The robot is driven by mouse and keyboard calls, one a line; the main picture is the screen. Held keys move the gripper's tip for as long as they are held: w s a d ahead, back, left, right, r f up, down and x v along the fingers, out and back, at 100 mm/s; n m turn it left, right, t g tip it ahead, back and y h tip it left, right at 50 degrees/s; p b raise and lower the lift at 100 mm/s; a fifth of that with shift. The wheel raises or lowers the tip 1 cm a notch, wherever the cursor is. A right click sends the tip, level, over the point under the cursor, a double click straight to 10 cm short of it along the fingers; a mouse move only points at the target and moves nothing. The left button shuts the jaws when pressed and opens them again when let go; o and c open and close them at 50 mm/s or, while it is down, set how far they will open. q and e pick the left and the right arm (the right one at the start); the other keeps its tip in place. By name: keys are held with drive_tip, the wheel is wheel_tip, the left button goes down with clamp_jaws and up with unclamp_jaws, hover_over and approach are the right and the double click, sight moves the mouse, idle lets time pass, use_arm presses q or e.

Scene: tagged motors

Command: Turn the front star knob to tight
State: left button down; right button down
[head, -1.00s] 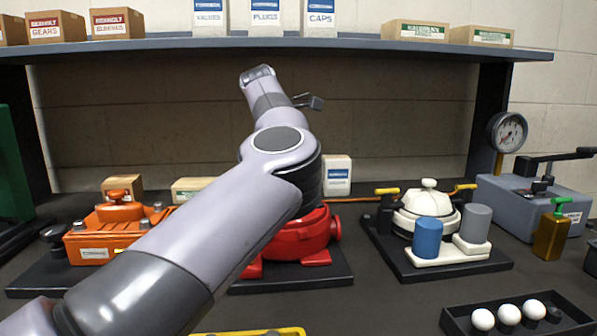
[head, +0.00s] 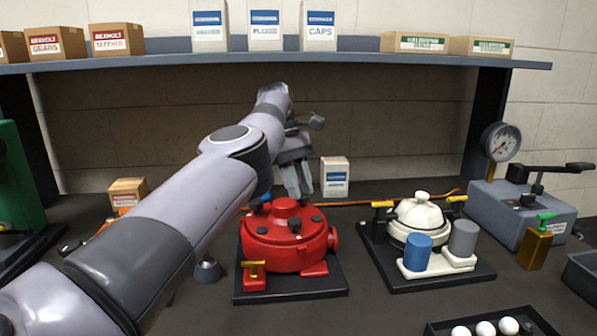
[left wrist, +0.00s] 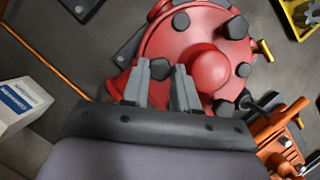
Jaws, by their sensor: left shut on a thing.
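The red round motor housing (head: 285,256) stands on a dark base plate at the middle of the bench. Several dark star knobs sit around its lid; the front one (head: 294,226) shows clear of my gripper, and also in the left wrist view (left wrist: 237,27). My left gripper (head: 296,192) reaches down at the rear of the lid. In the left wrist view its fingers (left wrist: 161,70) are either side of a dark knob (left wrist: 160,69) at the rear edge, shut on it. How far each knob is turned cannot be told. My right gripper is out of view.
A white-domed unit (head: 420,214) with blue and grey cylinders stands to the right. A small white box (head: 335,178) is behind the motor. A shelf (head: 400,63) with boxes spans above. My left arm covers the orange unit at left.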

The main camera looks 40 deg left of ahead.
use_arm(q)
drive_tip(key=shift+w+r+m+p, duration=0.1)
drive_tip(key=shift+r+m+p, duration=0.1)
drive_tip(key=shift+m+p, duration=0.35)
drive_tip(key=c, duration=1.1)
unclamp_jaws()
drive_tip(key=shift+f, duration=0.1)
